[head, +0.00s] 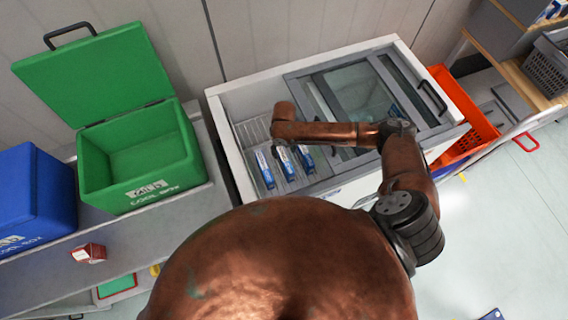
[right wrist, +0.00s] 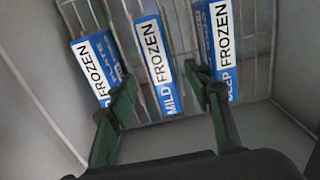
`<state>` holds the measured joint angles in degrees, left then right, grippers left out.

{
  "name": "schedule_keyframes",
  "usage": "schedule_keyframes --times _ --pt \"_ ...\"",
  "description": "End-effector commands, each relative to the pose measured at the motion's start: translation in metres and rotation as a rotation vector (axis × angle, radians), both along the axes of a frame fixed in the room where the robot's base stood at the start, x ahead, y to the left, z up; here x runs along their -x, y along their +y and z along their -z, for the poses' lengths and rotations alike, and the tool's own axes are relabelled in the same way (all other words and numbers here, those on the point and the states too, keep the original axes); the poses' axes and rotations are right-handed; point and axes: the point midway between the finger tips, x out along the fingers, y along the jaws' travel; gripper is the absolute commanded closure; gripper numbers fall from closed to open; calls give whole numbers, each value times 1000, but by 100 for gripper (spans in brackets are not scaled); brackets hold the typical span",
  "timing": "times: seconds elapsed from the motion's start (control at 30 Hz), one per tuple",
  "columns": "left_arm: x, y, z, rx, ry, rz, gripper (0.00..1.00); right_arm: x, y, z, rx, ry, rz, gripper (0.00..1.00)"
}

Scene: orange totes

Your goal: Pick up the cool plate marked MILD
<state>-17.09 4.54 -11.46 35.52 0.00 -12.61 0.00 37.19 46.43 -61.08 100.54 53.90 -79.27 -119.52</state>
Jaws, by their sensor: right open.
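Three blue plates with white labels lie on a wire rack in the open part of the chest freezer. The plate marked MILD and FROZEN is the middle one in the right wrist view (right wrist: 153,60); it shows in the head view (head: 285,164), partly hidden by my gripper. One plate marked FROZEN (right wrist: 95,62) lies left of it, and one marked DEEP FROZEN (right wrist: 222,50) lies right. My right gripper (right wrist: 164,92) is open above the rack, with its fingers on either side of the MILD plate's near part. It holds nothing. My left gripper is not in view.
The freezer (head: 225,120) has raised walls and a sliding glass lid (head: 358,92) over its right part. An open green cool box (head: 135,190) and a blue box (head: 30,200) stand on the left counter. An orange tote (head: 455,90) is right of the freezer.

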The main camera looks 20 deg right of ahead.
Motion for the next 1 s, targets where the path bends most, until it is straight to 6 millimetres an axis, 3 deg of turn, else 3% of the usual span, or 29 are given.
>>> schedule_keyframes --times 0.5,0.83,1.0 --pt "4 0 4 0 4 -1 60 10 1 64 -1 3 1 54" --pt "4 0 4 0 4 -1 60 9 -1 69 0 1 1 54" --pt "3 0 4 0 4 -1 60 9 0 69 -1 1 1 66"
